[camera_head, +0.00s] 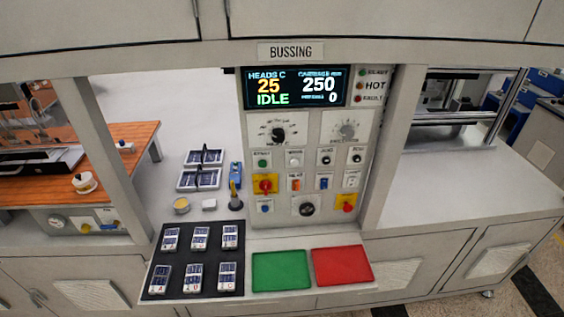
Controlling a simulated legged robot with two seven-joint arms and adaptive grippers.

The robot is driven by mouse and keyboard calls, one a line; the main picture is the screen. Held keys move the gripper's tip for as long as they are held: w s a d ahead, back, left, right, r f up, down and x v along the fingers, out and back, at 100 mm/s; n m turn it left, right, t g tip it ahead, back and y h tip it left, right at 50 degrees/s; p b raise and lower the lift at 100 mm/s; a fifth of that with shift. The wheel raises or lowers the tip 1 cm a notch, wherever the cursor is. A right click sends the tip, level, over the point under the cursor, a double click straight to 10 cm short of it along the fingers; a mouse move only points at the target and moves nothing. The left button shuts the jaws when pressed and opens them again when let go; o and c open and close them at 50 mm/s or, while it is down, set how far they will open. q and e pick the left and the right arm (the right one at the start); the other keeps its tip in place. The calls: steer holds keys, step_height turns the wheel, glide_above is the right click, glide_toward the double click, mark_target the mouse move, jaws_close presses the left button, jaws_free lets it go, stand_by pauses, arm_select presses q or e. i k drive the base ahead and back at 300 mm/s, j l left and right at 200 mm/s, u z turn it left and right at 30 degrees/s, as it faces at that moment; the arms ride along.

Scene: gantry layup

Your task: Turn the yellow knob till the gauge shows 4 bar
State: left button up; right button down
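On the grey panel under the wooden bench at the far left is a small round white-faced gauge (57,222). Its needle and scale are too small to read. A small yellow knob (85,228) sits just right of it on the same panel. Its turn position cannot be made out. Neither of my grippers is in view, and nothing of mine touches the knob or the gauge.
The middle panel (323,128) bears dials, buttons, a red switch on yellow (265,185) and a display (294,87). A black mat (214,262) holds several cells. Green (281,271) and red (342,266) trays lie in front. The right counter (470,190) is clear.

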mark_target(85, 228)
steer(key=u, duration=1.45)
